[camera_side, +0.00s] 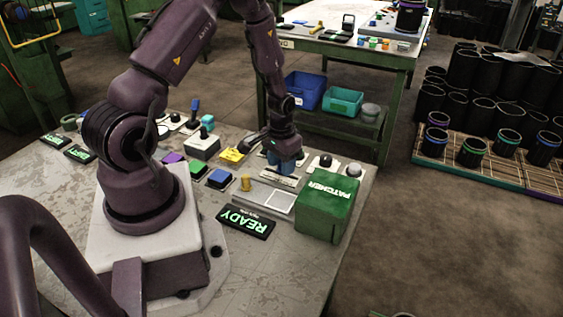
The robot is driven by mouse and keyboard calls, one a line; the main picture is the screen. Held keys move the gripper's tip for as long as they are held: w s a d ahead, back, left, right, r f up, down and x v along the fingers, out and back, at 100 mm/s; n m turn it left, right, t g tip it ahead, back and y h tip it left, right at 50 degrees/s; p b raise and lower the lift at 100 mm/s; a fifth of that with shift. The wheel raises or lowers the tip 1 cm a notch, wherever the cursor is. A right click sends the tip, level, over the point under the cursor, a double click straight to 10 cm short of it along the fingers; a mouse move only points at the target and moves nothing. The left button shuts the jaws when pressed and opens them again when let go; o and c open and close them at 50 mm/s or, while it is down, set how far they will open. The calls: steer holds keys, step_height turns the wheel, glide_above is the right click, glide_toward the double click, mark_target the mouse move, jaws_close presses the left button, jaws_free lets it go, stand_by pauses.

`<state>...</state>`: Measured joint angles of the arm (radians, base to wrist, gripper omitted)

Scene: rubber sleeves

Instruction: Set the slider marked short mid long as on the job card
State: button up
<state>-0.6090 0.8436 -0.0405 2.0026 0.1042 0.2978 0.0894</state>
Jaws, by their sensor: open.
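My gripper (282,165) points down over the far right part of the grey workbench (165,290). Its fingertips are small and bluish here, and I cannot make out the gap between them. Just below and in front of it lies a pale strip (279,181) with dark marks, which may be the slider's plate. Its lettering is too small to read, and its knob is hidden or not distinguishable. A yellow card (232,155) lies left of the gripper; whether it is the job card I cannot tell. I cannot tell whether the gripper touches anything.
A green PATCHER box (327,210) stands right of the gripper. A READY display (246,222), a blue button (219,179), a small yellow cylinder (246,184) and a joystick box (203,147) are nearby. A round grey knob (354,169) is at the right edge.

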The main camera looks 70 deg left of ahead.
mark_target(270, 170)
jaws_close()
steer(key=shift+s+a, duration=1.25)
steer(key=shift+a, duration=0.05)
steer(key=shift+c, duration=0.4)
jaws_free()
steer(key=shift+o, duration=0.4)
steer(key=shift+r, duration=0.15)
step_height(270, 170, up, 13)
